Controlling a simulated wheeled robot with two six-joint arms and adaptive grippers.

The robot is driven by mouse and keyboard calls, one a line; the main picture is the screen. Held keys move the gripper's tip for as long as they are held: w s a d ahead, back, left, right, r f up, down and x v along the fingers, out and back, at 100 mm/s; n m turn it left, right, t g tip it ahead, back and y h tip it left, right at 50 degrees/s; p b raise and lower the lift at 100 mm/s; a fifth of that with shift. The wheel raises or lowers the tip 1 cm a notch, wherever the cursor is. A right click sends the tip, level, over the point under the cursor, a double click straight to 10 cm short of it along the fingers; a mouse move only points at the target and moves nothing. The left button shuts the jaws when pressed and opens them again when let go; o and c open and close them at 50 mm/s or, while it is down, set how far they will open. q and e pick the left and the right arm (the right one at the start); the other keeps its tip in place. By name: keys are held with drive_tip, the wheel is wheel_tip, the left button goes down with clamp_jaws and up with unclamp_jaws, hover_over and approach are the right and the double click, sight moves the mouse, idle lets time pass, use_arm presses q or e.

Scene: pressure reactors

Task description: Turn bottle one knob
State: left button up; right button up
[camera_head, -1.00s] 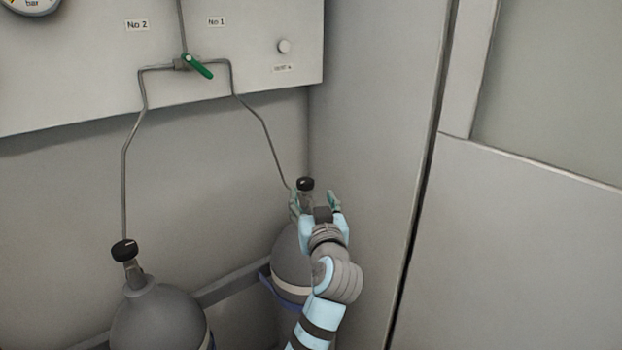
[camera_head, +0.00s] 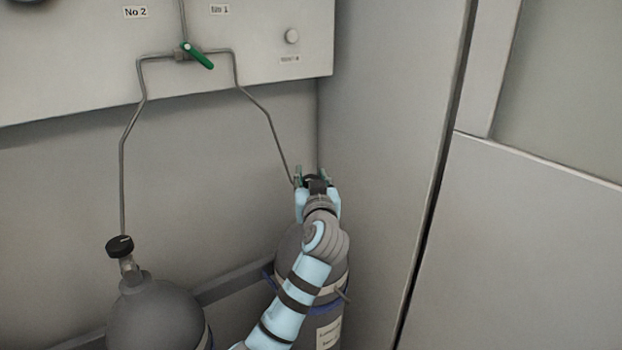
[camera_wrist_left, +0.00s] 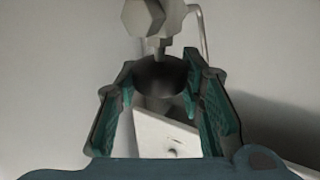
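Bottle one is the grey cylinder (camera_head: 334,285) on the right, under the pipe that runs from the No 1 side. Its dark knob (camera_wrist_left: 160,75) shows in the left wrist view between my left gripper's green-padded fingers (camera_wrist_left: 160,88). The fingertips lie close against both sides of the knob, and the gripper looks shut on it. In the head view, my left gripper (camera_head: 312,178) is at the bottle top and largely hides the knob. My right gripper is not in view.
A second grey bottle (camera_head: 155,318) with a black knob (camera_head: 120,246) stands at the left. A wall panel (camera_head: 60,75) above carries thin pipes and a green-handled valve (camera_head: 198,56). A grey side wall (camera_head: 385,150) rises close to the right of bottle one.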

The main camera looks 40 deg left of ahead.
use_arm(q)
drive_tip(key=m+t+h+p, duration=0.2)
drive_tip(key=h+p, duration=0.1)
drive_tip(key=shift+r+m, duration=0.25)
drive_tip(key=shift+m, duration=0.15)
drive_tip(key=shift+c, duration=0.2)
drive_tip(key=shift+f+t+h+p, duration=0.15)
drive_tip(key=shift+t+h+p, duration=0.25)
drive_tip(key=shift+h, duration=0.2)
drive_tip(key=shift+f+m, duration=0.1)
drive_tip(key=shift+m, duration=0.2)
drive_tip(key=o, duration=1.2)
drive_tip(key=v, duration=1.2)
drive_tip(key=shift+f, duration=0.1)
